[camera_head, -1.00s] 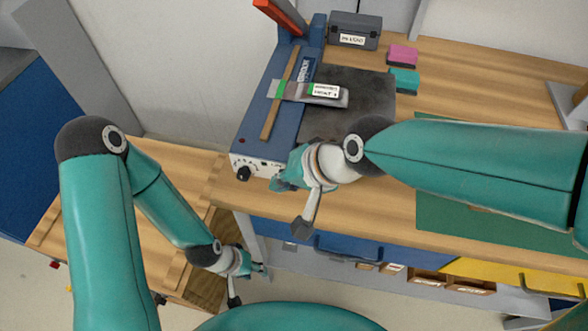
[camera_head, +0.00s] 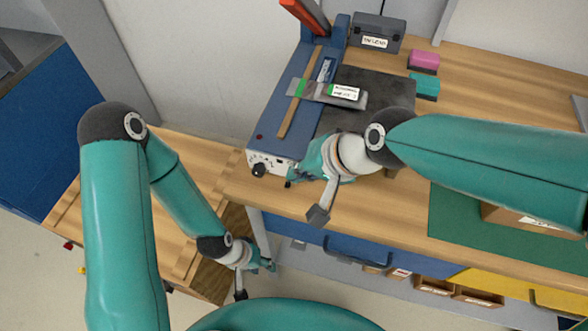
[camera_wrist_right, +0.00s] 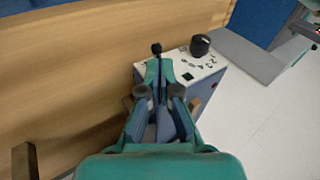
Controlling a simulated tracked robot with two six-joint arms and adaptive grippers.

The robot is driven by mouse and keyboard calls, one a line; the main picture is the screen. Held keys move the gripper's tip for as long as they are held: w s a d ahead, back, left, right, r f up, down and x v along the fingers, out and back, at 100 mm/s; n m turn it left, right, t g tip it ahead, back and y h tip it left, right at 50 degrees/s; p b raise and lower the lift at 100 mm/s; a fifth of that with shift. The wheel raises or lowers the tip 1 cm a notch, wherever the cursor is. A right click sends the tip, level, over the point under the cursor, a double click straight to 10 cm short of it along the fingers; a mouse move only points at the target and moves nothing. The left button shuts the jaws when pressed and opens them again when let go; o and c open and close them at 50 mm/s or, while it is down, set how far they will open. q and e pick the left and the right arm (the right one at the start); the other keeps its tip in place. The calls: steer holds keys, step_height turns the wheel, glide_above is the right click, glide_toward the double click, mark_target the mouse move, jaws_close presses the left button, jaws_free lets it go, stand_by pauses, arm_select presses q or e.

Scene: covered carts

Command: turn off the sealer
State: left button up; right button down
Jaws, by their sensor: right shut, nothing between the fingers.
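The sealer (camera_head: 283,118) is a long blue machine at the table's left end, with its orange-red arm (camera_head: 304,14) raised. Its white front panel (camera_head: 270,162) carries a black knob (camera_head: 258,170), also in the right wrist view (camera_wrist_right: 200,45), and a small green-black switch (camera_wrist_right: 188,76). A short black round-ended lever (camera_wrist_right: 156,48) stands just beyond my right gripper (camera_wrist_right: 158,72). That gripper is shut and empty beside the panel; contact with the lever cannot be told. My left gripper (camera_head: 267,264) hangs low, away from the sealer; its fingers are too small to judge.
A labelled pouch (camera_head: 320,92) lies across the sealer. A dark case (camera_head: 377,32), pink block (camera_head: 424,60) and teal block (camera_head: 424,85) stand behind. A green mat (camera_head: 455,222) lies at right. A lower wooden surface (camera_head: 190,160) is at left.

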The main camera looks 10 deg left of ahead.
steer(key=s+p+v, duration=0.2)
steer(key=v, duration=1.1)
steer(key=shift+s, duration=0.25)
steer(key=shift+d, duration=0.1)
